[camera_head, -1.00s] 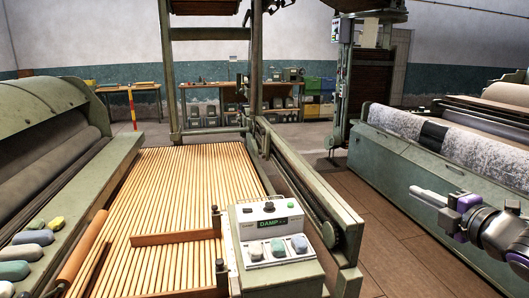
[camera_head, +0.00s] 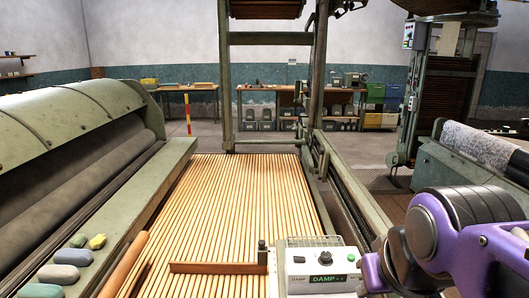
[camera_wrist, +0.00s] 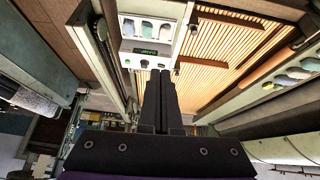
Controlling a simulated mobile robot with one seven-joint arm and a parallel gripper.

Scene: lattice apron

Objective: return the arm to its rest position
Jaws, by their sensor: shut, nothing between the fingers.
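My arm, purple and dark grey, fills the lower right of the head view, close to the camera; the gripper itself is not in that view. In the wrist view my gripper (camera_wrist: 160,75) has its two dark fingers together, with nothing between them. The fingertips appear just below the control box (camera_wrist: 150,48) in that picture, with the slatted apron (camera_wrist: 222,50) behind them. I see no contact with anything.
The slatted wooden apron (camera_head: 225,195) runs away from me. The control box (camera_head: 318,262) with its DAMP display stands beside my arm. A green roller machine (camera_head: 70,120) is at left, with several coloured stones (camera_head: 58,273) on its ledge. Benches stand at the back.

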